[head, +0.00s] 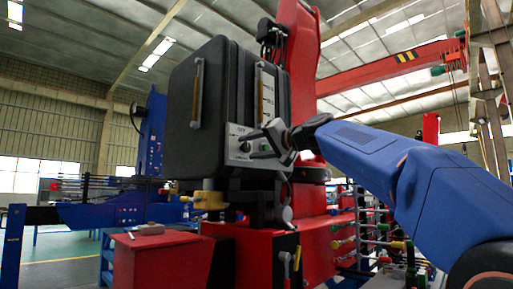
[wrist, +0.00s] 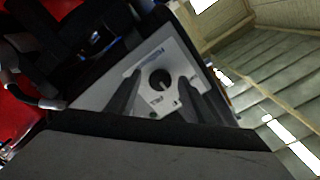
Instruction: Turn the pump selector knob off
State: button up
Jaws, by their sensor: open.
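The pump selector knob (wrist: 160,79) is a round black knob on a light grey panel (wrist: 150,55) with small lettering, seen in the wrist view. A pale mark shows on the knob, but I cannot tell which setting it points to. In the head view the same panel (head: 240,158) is on the lower front of a large dark tank, and the knob (head: 246,147) is small there. My gripper (head: 264,145) is open in front of the panel. In the wrist view its two dark fingers (wrist: 165,92) lie on either side of the knob, apparently apart from it.
The dark tank (head: 205,110) rises above the panel, with a vertical gauge (head: 265,92) on its face. A red crane column (head: 302,70) stands behind it. Below are a yellow fitting (head: 208,200), a red base (head: 160,258) and several valve levers at the right.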

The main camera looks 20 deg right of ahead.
jog(key=v, duration=1.7)
jog(key=shift+s+d, duration=0.15)
dwell(0.3)
